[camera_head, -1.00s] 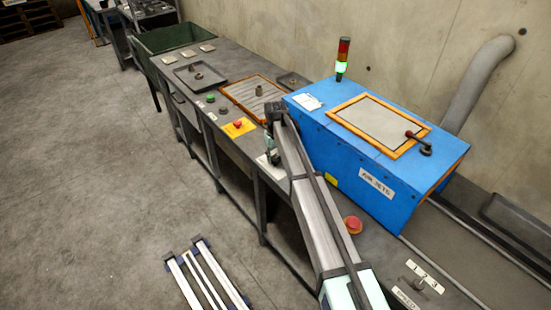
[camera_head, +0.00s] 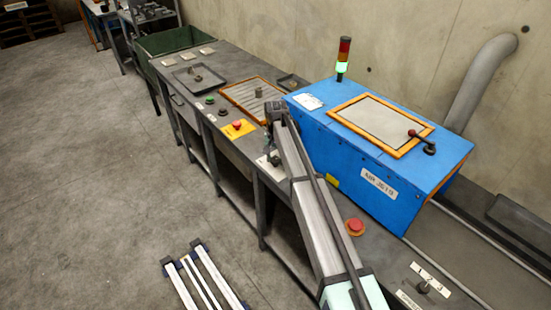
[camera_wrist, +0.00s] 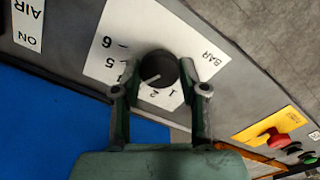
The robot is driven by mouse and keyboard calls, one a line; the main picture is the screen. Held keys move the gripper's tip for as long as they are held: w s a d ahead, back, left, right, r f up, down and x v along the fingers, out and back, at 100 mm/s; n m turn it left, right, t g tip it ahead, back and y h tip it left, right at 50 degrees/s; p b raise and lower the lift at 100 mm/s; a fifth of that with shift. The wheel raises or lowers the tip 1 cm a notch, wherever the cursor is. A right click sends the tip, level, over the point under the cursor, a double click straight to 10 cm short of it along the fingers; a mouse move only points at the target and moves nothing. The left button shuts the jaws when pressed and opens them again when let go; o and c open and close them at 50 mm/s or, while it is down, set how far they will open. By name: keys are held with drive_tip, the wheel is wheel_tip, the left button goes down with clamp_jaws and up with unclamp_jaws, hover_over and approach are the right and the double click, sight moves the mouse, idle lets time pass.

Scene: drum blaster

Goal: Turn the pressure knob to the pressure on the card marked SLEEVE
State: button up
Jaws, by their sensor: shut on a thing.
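The black pressure knob (camera_wrist: 162,64) sits on a white dial plate (camera_wrist: 97,72) marked BAR, with 1, 2, 5 and 6 readable in the wrist view. A white pointer line on the knob aims to the lower left, somewhere between 2 and 5; a finger partly hides the scale there. My gripper (camera_wrist: 158,76) is shut on the knob, one finger on each side. In the head view my gripper (camera_head: 274,154) is at the bench's front edge, over the dial plate (camera_head: 264,165); the knob is hidden there. I cannot read any card marked SLEEVE.
A blue cabinet (camera_head: 385,187) stands just behind the arm. A yellow plate with a red button (camera_head: 236,124) is left of the dial. Another red button (camera_head: 354,226) is to the right. Several pale cards (camera_head: 188,54) lie at the bench's far end, too small to read.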

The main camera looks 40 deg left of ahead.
sight(275, 159)
drive_tip(key=shift+s+d+f, duration=0.1)
idle(0.3)
drive_tip(key=o, duration=1.1)
drive_tip(key=shift+o, duration=0.2)
wheel_tip(275, 159, up, 12)
